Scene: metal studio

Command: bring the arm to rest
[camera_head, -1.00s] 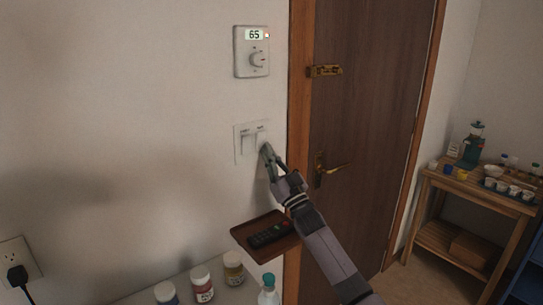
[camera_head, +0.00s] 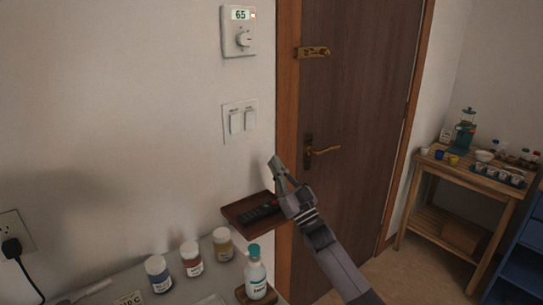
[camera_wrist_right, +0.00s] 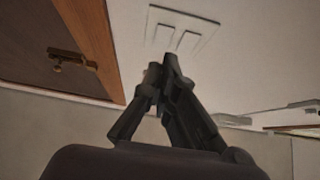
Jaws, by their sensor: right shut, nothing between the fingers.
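My right gripper (camera_head: 273,161) is shut and empty. In the head view it is below and to the right of the double light switch (camera_head: 240,121), apart from it, with the small wall shelf just beneath. In the right wrist view my right gripper (camera_wrist_right: 163,68) has its fingertips together, and the white switch plate (camera_wrist_right: 182,31) lies beyond them on the wall. My right arm comes up from the bottom right of the head view. My left gripper is in neither view.
The brown shelf (camera_head: 239,204) holds a black remote (camera_head: 260,214). Several jars and a bottle (camera_head: 256,277) stand on a surface below. A thermostat (camera_head: 239,31) reads 65. The brown door (camera_head: 352,110) is shut. A wooden table (camera_head: 478,178) stands at the right.

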